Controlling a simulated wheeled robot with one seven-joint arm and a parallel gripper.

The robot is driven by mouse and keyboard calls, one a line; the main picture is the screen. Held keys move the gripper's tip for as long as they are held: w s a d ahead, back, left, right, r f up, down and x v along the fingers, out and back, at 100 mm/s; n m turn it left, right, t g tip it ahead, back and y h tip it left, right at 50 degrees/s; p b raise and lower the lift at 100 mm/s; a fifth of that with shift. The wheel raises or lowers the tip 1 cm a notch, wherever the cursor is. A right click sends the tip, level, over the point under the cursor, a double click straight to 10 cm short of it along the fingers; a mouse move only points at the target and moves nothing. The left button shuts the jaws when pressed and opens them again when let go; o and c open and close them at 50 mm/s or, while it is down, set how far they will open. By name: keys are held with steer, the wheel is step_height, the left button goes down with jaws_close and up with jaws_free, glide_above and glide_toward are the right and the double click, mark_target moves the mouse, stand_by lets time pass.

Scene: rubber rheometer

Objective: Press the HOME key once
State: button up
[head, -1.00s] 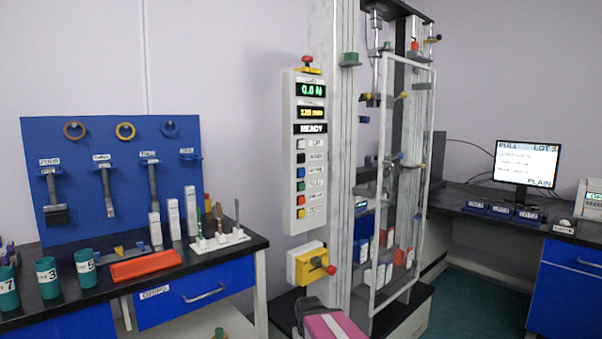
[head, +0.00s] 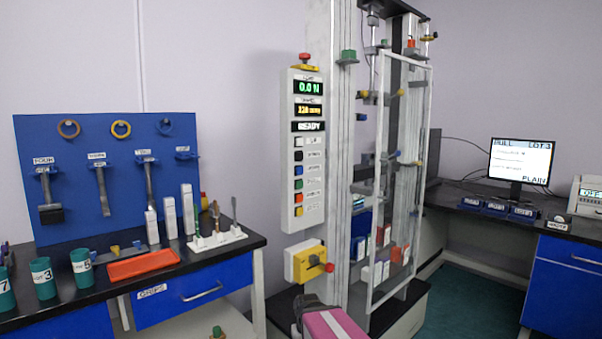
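The control panel (head: 303,150) is a tall pale box on the front of the test machine, left of its column. It carries a vertical row of small coloured keys: white (head: 299,142), black (head: 299,156), blue (head: 299,170), green (head: 299,184), red-orange (head: 299,198) and yellow (head: 299,211). Each has a label to its right, too blurred for me to tell which says HOME. Above them a green display (head: 309,87) reads about 0.0 N, and a lower one (head: 310,126) reads READY. My gripper is not in view; a pink and grey part of my arm shows at the bottom.
A red emergency knob (head: 305,58) tops the panel; a yellow box with a red knob (head: 308,262) sits below it. A clear framed guard (head: 374,200) stands right of the column. A bench with cups and an orange tray (head: 144,264) is at left. Space before the panel looks clear.

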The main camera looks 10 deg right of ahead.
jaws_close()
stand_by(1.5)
